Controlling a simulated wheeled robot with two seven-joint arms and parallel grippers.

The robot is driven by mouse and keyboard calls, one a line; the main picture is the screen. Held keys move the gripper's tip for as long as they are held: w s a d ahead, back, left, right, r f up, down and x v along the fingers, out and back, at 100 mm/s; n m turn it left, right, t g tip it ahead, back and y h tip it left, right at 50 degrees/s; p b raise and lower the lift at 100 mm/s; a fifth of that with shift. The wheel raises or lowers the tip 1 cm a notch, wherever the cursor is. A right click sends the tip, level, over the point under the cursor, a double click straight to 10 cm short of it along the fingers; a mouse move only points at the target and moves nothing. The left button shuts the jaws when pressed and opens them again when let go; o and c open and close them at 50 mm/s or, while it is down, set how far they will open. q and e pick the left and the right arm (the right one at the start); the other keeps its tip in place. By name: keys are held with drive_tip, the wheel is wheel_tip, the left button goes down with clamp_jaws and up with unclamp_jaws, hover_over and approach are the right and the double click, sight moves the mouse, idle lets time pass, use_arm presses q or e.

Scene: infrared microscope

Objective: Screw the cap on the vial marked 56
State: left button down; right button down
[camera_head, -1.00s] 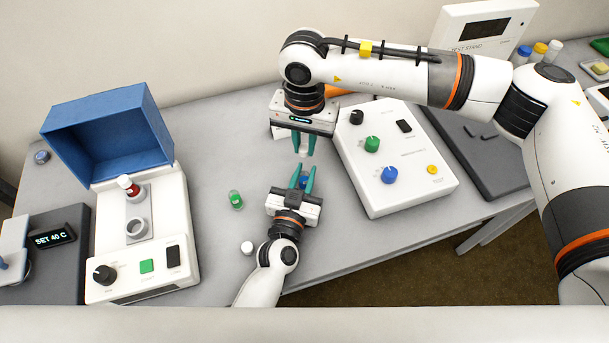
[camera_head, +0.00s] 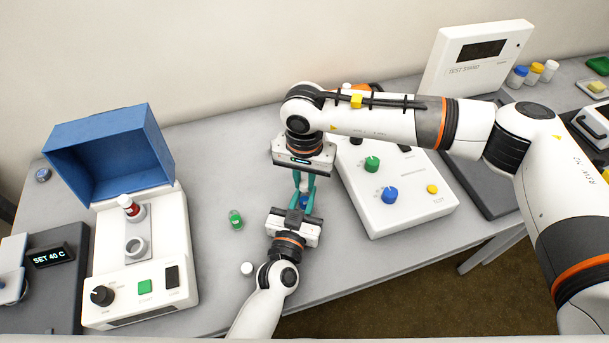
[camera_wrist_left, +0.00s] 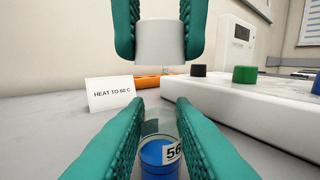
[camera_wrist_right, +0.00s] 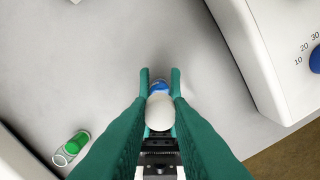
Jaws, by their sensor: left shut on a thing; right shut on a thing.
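The vial marked 56 (camera_wrist_left: 160,150) is clear with blue contents and a white label. My left gripper (camera_wrist_left: 158,118) is shut on it and holds it upright; its blue part also shows in the head view (camera_head: 304,202). A white cap (camera_wrist_left: 160,42) is held above the vial by my right gripper (camera_wrist_right: 160,100), which is shut on it from above. In the left wrist view the cap is over the vial's mouth with a small gap between them. In the right wrist view the cap (camera_wrist_right: 160,112) nearly covers the vial.
A green vial (camera_head: 236,219) lies left of my grippers, with a loose white cap (camera_head: 247,268) near it. A white device with an open blue lid (camera_head: 110,150) holds a red vial (camera_head: 130,207). A control box with knobs (camera_head: 410,205) stands close on the right.

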drive_tip(key=shift+f, duration=0.75)
drive_tip(key=shift+f, duration=0.55)
drive_tip(key=c, duration=1.3)
unclamp_jaws()
drive_tip(key=shift+r, duration=2.25)
drive_tip(key=shift+c, duration=0.2)
drive_tip(key=n, duration=0.1)
drive_tip(key=r+n, duration=0.1)
drive_tip(key=n, duration=0.3)
drive_tip(key=shift+a+r, duration=0.1)
drive_tip(key=shift+r, duration=0.2)
wheel_tip(320, 180, up, 2)
drive_tip(key=n, duration=0.6)
